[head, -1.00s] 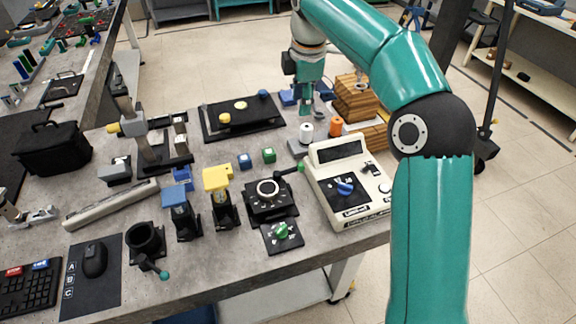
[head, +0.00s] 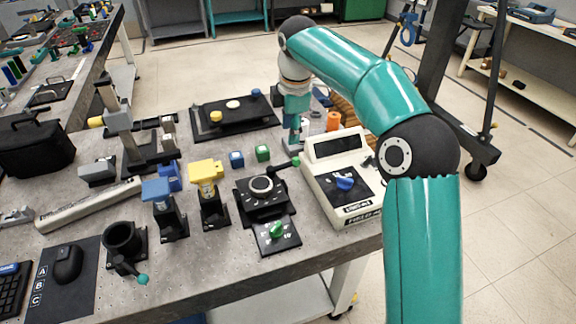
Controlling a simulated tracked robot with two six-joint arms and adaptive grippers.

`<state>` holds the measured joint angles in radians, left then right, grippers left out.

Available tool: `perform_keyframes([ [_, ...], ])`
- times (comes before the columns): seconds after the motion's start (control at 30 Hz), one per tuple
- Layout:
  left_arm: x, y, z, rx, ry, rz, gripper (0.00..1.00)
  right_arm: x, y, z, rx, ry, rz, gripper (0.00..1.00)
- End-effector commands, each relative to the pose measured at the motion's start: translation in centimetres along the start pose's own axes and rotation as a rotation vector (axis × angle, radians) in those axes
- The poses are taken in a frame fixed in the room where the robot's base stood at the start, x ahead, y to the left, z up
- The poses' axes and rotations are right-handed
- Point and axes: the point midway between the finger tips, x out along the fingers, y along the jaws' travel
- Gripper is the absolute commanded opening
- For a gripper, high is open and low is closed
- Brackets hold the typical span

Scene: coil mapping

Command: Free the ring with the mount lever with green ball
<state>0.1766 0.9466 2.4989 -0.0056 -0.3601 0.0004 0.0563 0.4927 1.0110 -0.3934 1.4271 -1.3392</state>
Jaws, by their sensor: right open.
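A pale ring (head: 262,185) sits on a black mount (head: 256,209) near the middle of the bench. A short lever runs from the mount towards the back right and ends in a small green ball (head: 296,161). My right gripper (head: 294,143) points down just behind the ball in the picture; its fingers are small and hard to make out. It is open, and I cannot tell whether it touches the lever. My left gripper is out of view.
A cream control box (head: 349,203) stands right of the lever. Yellow-topped (head: 206,172) and blue-topped (head: 158,190) stands are left. A black cup (head: 122,240) with a teal-ball lever stands front left.

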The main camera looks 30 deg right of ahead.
Motion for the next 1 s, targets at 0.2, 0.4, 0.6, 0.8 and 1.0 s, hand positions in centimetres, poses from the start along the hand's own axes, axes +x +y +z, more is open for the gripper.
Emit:
perform_keyframes([
  [0.2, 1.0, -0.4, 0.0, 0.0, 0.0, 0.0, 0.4, 5.1, -0.2, 0.1, 0.0, -0.001, -0.006, 0.41],
  [0.4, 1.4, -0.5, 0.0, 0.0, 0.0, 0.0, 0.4, 9.2, -0.1, 0.1, 0.002, -0.001, -0.005, 0.41],
  [0.6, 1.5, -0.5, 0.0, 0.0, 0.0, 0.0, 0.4, 12.0, -0.1, 0.2, 0.003, -0.001, -0.003, 0.41],
  [0.8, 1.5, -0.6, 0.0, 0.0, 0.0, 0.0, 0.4, 13.1, -0.1, 0.2, 0.003, -0.001, -0.001, 0.41],
  [1.0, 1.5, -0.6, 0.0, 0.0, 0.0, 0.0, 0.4, 13.1, -0.1, 0.3, 0.004, -0.001, -0.001, 0.41],
])
